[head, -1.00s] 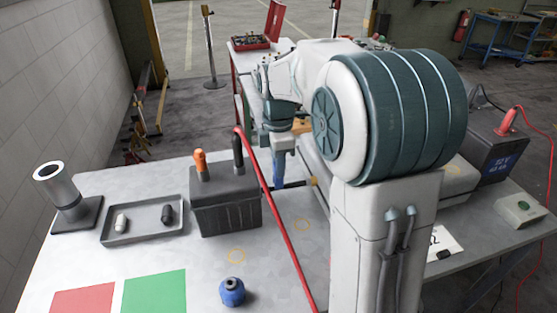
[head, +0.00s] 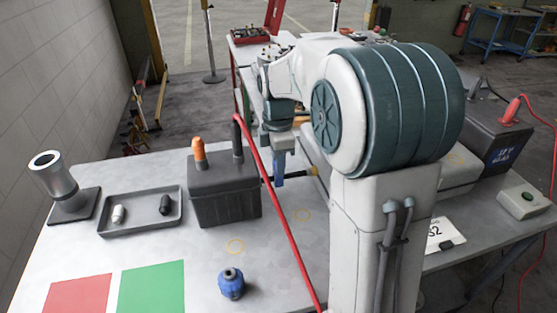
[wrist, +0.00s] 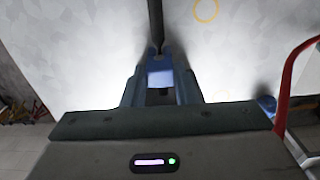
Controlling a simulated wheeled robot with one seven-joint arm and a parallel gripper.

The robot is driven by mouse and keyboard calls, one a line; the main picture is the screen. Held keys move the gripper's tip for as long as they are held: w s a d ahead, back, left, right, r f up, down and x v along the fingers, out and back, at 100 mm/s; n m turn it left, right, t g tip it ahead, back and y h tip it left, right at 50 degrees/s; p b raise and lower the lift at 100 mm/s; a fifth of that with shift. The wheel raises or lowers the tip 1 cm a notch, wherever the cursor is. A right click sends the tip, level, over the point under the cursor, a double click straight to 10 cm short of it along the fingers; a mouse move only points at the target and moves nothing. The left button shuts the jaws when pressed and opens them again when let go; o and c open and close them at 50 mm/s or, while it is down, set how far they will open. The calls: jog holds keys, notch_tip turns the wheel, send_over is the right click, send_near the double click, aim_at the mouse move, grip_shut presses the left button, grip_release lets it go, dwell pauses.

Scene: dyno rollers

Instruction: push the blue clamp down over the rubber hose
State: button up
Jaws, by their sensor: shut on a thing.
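My gripper (head: 279,180) hangs above the table beyond the dark battery box, partly hidden behind the red cable and my arm. In the wrist view its two blue-grey fingers (wrist: 160,90) are shut on a small bright blue piece, which looks like the blue clamp (wrist: 160,78). A thin black rod, likely the rubber hose (wrist: 155,22), runs from the top edge to the clamp. It also shows in the head view as a dark rod (head: 301,173) beside the fingers. I cannot tell whether the clamp is around the hose or only touching it.
The battery box (head: 224,200) and red cable (head: 277,215) stand close to my gripper. A blue bottle-like part (head: 231,287) stands in front. A tray (head: 140,222), a metal cylinder (head: 57,182), and red (head: 77,295) and green (head: 152,289) patches lie left.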

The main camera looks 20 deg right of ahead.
jog(key=shift+f, duration=0.25)
dwell(0.5)
jog(key=o, duration=1)
jog(key=shift+c, duration=0.2)
notch_tip(320, 180, up, 14)
jog(key=p, duration=0.1)
jog(key=shift+f, duration=0.1)
jog(key=s+f+m+t+p, duration=0.1)
jog(key=s+f+m, duration=0.4)
jog(key=s+m, duration=0.4)
jog(key=s+f+m+t+p, duration=0.1)
jog(key=s+f+m, duration=0.4)
jog(key=s+m, duration=0.4)
jog(key=s, duration=0.2)
jog(key=shift+s+f+t, duration=0.25)
jog(key=shift+s+t, duration=0.05)
jog(key=shift+t, duration=0.1)
